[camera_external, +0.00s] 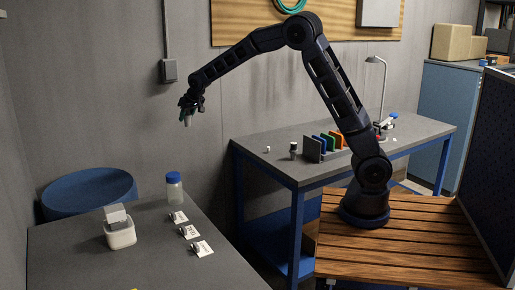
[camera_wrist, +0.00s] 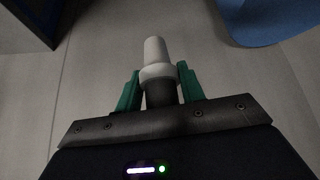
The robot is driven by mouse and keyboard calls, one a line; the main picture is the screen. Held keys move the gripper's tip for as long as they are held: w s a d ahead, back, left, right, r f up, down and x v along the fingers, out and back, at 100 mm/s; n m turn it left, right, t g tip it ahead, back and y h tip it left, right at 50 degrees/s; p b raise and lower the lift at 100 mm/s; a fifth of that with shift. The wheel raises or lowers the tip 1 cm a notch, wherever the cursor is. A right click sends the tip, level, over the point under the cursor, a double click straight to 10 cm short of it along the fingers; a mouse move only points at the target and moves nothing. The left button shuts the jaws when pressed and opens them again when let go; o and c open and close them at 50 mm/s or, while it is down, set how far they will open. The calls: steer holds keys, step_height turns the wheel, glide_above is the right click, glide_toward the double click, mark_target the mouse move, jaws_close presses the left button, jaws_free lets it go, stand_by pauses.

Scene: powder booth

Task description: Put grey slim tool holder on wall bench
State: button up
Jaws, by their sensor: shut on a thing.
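My gripper (camera_external: 189,109) is raised in the air near the back wall, between the two work surfaces. In the wrist view its green fingers (camera_wrist: 158,90) are shut on the grey slim tool holder (camera_wrist: 154,52), a pale stepped cylinder with a collar and a darker lower part. In the external view the holder (camera_external: 188,120) is small and hangs below the fingers. The grey-topped bench with blue legs (camera_external: 262,141) stands along the back wall, right of and below my gripper. Its front left top is mostly clear.
The bench carries a small dark-and-white cylinder (camera_external: 293,150), coloured upright plates (camera_external: 328,144) and a lamp (camera_external: 383,85). The left grey table (camera_external: 150,262) holds a white container (camera_external: 119,232), a blue-lidded jar (camera_external: 174,187) and labelled small parts (camera_external: 188,232). A blue round tub (camera_external: 88,190) stands behind it.

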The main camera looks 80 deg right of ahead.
steer(key=s+a+r+n+y, duration=0.1)
steer(key=s+a+n+y, duration=0.15)
steer(key=a, duration=1.95)
steer(key=s+a+n+y, duration=0.1)
steer(key=s+a+n, duration=0.2)
steer(key=a, duration=1.8)
steer(key=s+a+n+y, duration=0.1)
steer(key=s+a+n, duration=0.2)
steer(key=s+a, duration=1.15)
steer(key=s+a+n+y, duration=0.25)
steer(key=s+a, duration=0.85)
steer(key=a, duration=0.6)
steer(key=shift+h, duration=0.3)
steer(key=f, duration=1.8)
steer(key=shift+s+a+f, duration=0.2)
steer(key=shift+f, duration=0.15)
steer(key=shift+f, duration=0.1)
steer(key=o, duration=0.8)
steer(key=shift+f, duration=0.1)
steer(key=o, duration=0.5)
steer(key=shift+c, duration=0.2)
